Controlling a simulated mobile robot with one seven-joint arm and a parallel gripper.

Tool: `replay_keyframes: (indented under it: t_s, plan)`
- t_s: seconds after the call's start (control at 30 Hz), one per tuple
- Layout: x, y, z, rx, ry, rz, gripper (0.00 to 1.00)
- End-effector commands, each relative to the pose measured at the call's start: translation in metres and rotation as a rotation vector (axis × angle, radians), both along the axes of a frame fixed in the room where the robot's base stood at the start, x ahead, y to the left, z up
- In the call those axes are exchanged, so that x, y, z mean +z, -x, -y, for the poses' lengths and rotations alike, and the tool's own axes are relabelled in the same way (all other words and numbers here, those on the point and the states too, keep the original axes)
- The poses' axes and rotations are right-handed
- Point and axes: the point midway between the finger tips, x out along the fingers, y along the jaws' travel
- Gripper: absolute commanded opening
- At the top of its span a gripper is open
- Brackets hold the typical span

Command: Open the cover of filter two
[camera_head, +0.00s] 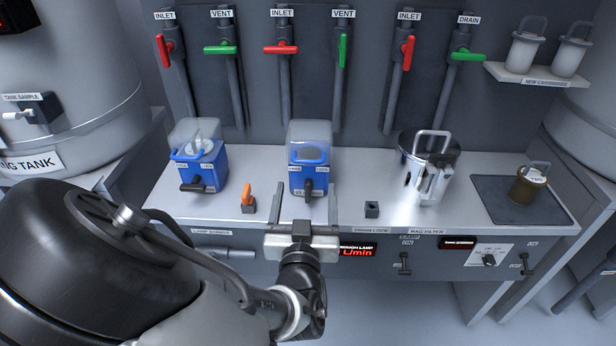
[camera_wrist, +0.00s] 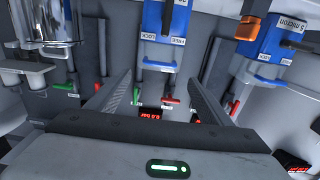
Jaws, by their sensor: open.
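Two blue filter housings with clear covers stand on the white bench. No number that marks filter two is readable; the middle housing (camera_head: 297,178) is directly ahead of my gripper. Its clear cover (camera_head: 309,131) is down, with a blue bail handle (camera_head: 307,161) across the front and a black handle (camera_head: 309,190) low on the front face. It also shows at the top of the wrist view (camera_wrist: 167,18). My gripper (camera_head: 307,189) is open and empty, its fingers to either side of the black handle in the picture; contact cannot be told.
The left blue housing (camera_head: 213,172) has a black handle, with an orange lever (camera_head: 248,197) to its right. A metal bag filter (camera_head: 428,175) and a brown pot (camera_head: 527,187) stand to the right. A small dark block (camera_head: 371,209) sits between. Red and green valves line the back wall.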

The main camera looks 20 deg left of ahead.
Motion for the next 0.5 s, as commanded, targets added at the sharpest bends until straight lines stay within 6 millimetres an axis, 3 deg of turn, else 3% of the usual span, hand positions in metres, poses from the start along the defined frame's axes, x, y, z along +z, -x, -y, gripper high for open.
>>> replay_keyframes:
  t_s: [0.3, 0.5]
  plan:
    - [0.001, -0.065, -0.015, -0.002, 0.000, 0.002, 0.73]
    - [0.001, -0.086, -0.020, -0.001, 0.000, 0.001, 0.73]
